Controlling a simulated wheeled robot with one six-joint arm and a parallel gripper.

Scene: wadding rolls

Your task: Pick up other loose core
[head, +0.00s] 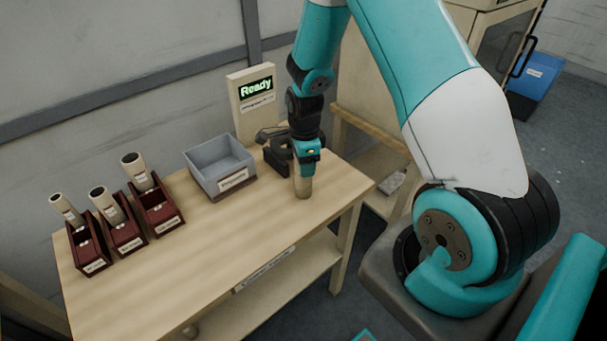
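A tan cylindrical core (303,189) stands upright at the right part of the wooden table, directly under my gripper (304,173). The gripper points down and its end overlaps the top of the core. Its fingers are too small and partly hidden, so I cannot tell whether they are closed on the core or just around it. The core's lower end appears at or very near the tabletop. Three other pale cores, the left (67,210), middle (106,205) and right (138,172), sit tilted in dark red holders at the table's left.
A grey bin (220,168) with a label looks empty, left of my gripper. Behind stands a panel (253,103) reading "Ready", with a dark device (275,155) close beside my gripper. The table (215,245) is clear in front. A blue bin (535,74) stands far right.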

